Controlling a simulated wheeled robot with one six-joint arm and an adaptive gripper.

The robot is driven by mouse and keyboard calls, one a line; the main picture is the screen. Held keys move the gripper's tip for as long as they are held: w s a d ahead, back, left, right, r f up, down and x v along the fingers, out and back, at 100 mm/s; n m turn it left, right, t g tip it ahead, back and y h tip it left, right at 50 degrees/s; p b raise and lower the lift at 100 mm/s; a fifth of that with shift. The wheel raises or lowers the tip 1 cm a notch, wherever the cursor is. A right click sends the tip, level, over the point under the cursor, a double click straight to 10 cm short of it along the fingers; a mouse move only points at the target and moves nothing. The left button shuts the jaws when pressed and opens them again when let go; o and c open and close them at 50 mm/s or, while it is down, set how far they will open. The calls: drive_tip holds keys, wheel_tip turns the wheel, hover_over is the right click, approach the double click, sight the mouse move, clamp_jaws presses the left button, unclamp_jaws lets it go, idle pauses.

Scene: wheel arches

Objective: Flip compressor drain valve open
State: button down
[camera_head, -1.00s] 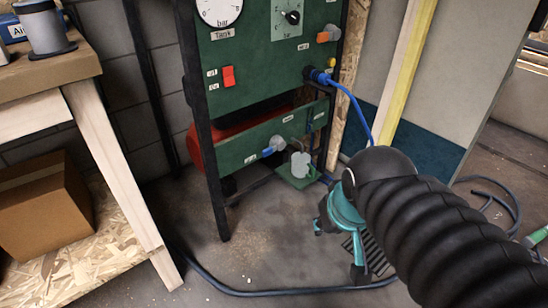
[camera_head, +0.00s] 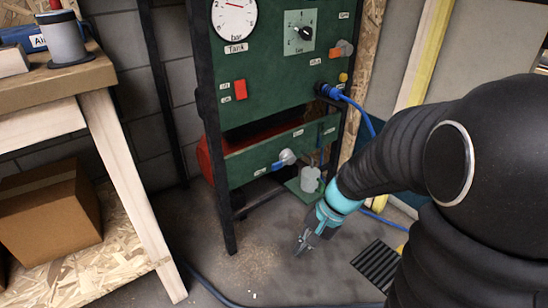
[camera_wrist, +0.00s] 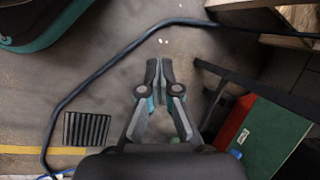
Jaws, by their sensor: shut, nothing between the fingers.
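The compressor stand is a black frame with a green panel (camera_head: 275,75). A lower green strip (camera_head: 245,165) crosses in front of a red tank (camera_head: 207,158). On this strip sits a valve (camera_head: 285,159) with a grey round body and a blue lever pointing left; it looks like the drain valve, but its label is too small to read. My gripper (camera_head: 302,246) is shut and empty, low over the floor in front of the stand, apart from the valve. In the wrist view the fingertips (camera_wrist: 159,66) point at bare floor.
Higher on the panel are a gauge (camera_head: 234,18), a red switch (camera_head: 240,88) and an orange-levered valve (camera_head: 341,48). A blue hose (camera_head: 355,105) hangs at right. A wooden bench (camera_head: 70,85) and cardboard box (camera_head: 48,215) stand left. A floor grate (camera_head: 378,265) and dark hose (camera_head: 215,292) lie nearby.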

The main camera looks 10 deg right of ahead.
sight(282, 161)
drive_tip(key=w+a+f+m+t+y, duration=0.1)
drive_tip(key=w+f+m+t+y, duration=0.15)
drive_tip(key=w+f+m, duration=0.4)
drive_tip(key=w+f+m+t+y, duration=0.2)
drive_tip(key=w+f+m+t, duration=0.15)
drive_tip(key=w+m, duration=0.55)
drive_tip(key=w+d+m+t+h, duration=0.1)
drive_tip(key=w+d+m+t, duration=0.2)
drive_tip(key=w, duration=0.3)
drive_tip(key=w+d+r+m+t+h, duration=0.1)
drive_tip(key=w+d+m+t, duration=0.2)
drive_tip(key=w, duration=0.4)
drive_tip(key=shift+w+d+m+h, duration=0.25)
drive_tip(key=shift+d+m+h, duration=0.15)
drive_tip(key=shift+m, duration=0.35)
drive_tip(key=x, duration=1)
wheel_tip(282, 161, up, 4)
drive_tip(key=shift+r, duration=0.1)
